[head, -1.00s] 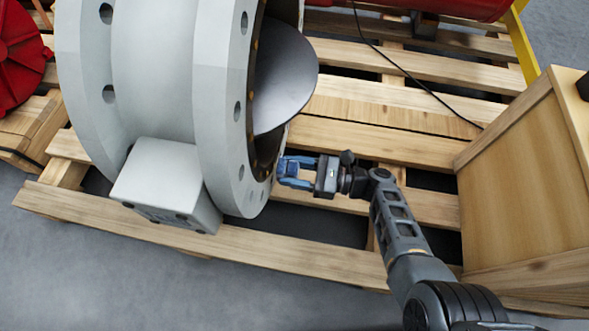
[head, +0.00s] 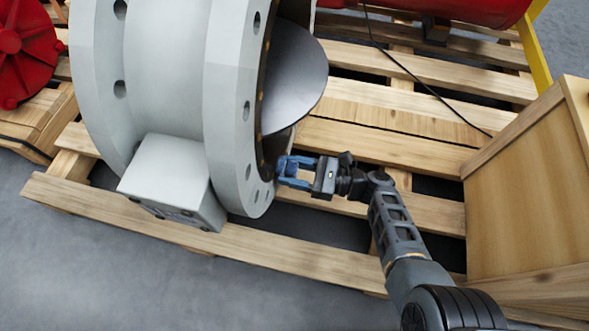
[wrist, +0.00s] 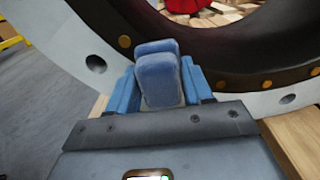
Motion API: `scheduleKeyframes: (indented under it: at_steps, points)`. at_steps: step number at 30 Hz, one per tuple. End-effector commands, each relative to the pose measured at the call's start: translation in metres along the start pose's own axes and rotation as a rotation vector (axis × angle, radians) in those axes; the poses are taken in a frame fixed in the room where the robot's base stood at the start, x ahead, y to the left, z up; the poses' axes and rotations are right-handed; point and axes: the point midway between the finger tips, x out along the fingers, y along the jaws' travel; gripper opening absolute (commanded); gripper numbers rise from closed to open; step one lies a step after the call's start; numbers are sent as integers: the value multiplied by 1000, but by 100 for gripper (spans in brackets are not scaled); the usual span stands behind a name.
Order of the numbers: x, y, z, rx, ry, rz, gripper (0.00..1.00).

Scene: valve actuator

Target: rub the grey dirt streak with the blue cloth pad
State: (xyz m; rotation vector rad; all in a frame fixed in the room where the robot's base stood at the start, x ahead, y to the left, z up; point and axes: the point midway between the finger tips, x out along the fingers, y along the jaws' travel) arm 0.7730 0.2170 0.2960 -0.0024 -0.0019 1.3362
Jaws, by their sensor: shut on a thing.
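My gripper (head: 298,172) is shut on the blue cloth pad (wrist: 160,78). In the wrist view the pad stands upright between the two blue fingers, in front of the valve's flange ring. In the head view the pad is small and close to the right face of the large grey valve body (head: 160,80), near its lower rim. I cannot tell whether the pad touches the flange. A grey disc (head: 295,80) sits tilted in the valve opening. I cannot make out the grey dirt streak in either view.
The valve stands on a wooden pallet (head: 400,110) with open gaps between its slats. A wooden crate (head: 530,190) is to the right of my arm. A red part (head: 25,50) is at the far left, and a black cable (head: 415,80) crosses the slats behind.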

Motion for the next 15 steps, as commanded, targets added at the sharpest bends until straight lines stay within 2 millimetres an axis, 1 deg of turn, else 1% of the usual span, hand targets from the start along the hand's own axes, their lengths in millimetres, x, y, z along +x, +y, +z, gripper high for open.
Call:
scheduleKeyframes:
  at_steps: [9, 11, 15]
  points:
    - [-1, -15, -17, -1, -1, -2, 26]
    - [-1, -19, -17, 3, 0, -5, 26]
    - [-2, -25, -23, 5, 1, -7, 26]
